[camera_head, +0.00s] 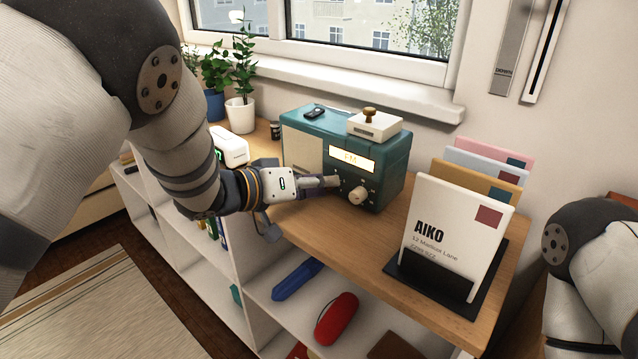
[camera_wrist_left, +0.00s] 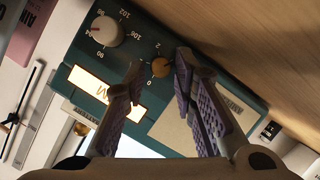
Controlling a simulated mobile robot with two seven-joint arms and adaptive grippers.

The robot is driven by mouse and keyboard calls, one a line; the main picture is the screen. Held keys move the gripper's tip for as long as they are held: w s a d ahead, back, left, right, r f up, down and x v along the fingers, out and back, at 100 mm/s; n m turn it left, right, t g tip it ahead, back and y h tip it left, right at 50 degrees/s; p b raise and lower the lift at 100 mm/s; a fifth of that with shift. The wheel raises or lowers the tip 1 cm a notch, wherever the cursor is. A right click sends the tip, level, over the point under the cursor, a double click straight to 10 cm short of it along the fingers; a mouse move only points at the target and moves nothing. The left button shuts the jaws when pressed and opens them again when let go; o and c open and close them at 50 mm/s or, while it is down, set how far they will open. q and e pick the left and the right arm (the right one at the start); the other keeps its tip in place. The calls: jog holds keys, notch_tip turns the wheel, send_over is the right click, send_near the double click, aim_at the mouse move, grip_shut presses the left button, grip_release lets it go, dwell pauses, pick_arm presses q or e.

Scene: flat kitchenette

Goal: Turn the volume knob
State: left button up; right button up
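The teal radio (camera_head: 390,160) stands on the wooden shelf top, its lit display reading FM. In the left wrist view the radio front (camera_wrist_left: 185,105) shows a small wood-coloured volume knob (camera_wrist_left: 160,67) with marks 0 and 2 near it. Beside it is a larger cream tuning knob (camera_wrist_left: 105,32) with frequency numbers, which also shows in the head view (camera_head: 357,195). My left gripper (camera_head: 333,182) is at the radio front and hides the volume knob in the head view. Its fingers (camera_wrist_left: 159,64) are open on both sides of the volume knob, with gaps visible. My right gripper is out of view.
A letter holder with envelopes (camera_head: 448,235) stands right of the radio. A white box (camera_head: 374,126) and a small black object (camera_head: 314,112) lie on the radio. A white clock (camera_head: 230,146) and potted plants (camera_head: 240,115) stand at left. My right forearm is at the right edge.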

pick_arm(q)
grip_shut()
jog(key=shift+w+a+f+n+h, duration=0.15)
jog(key=shift+n+h, duration=0.25)
jog(key=shift+n, duration=0.3)
jog(key=shift+f+n+g+h, duration=0.1)
jog(key=shift+n+g+h, duration=0.25)
jog(key=shift+n, duration=0.45)
jog(key=shift+n+h+b, duration=0.55)
jog(key=shift+n, duration=0.55)
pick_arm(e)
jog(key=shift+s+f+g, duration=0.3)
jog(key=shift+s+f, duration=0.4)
pick_arm(q)
jog(key=shift+a, duration=0.1)
jog(key=o, duration=0.5)
grip_release()
